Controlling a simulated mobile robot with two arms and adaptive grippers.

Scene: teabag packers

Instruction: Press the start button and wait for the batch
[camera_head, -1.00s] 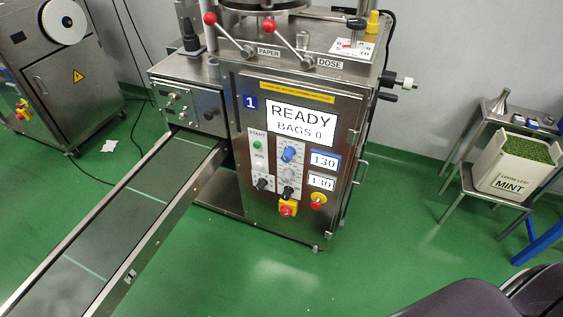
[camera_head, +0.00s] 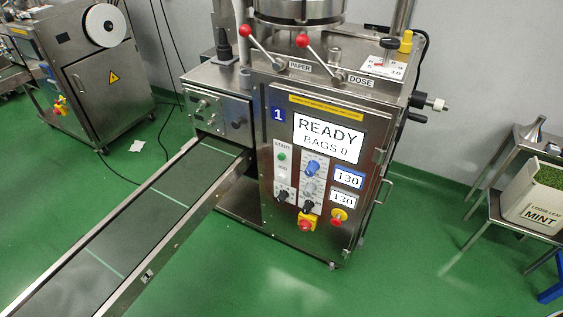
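The teabag packing machine (camera_head: 335,215) stands in the middle of the view, marked with a blue number 1. Its display (camera_head: 328,138) reads READY and BAGS 0. The green start button (camera_head: 282,157) sits on a pale strip under the word START, left of the blue knob (camera_head: 312,167). A conveyor (camera_head: 128,232) slopes from the machine toward the lower left, and I see no bags on it. Neither of my grippers shows in the head view.
A second steel machine (camera_head: 88,85) stands at the far left. At the right a metal stand (camera_head: 492,213) holds a white MINT bin (camera_head: 533,206) of green leaf. Red-knobbed levers marked PAPER and DOSE are on top. Green floor (camera_head: 405,260) is free right of the machine.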

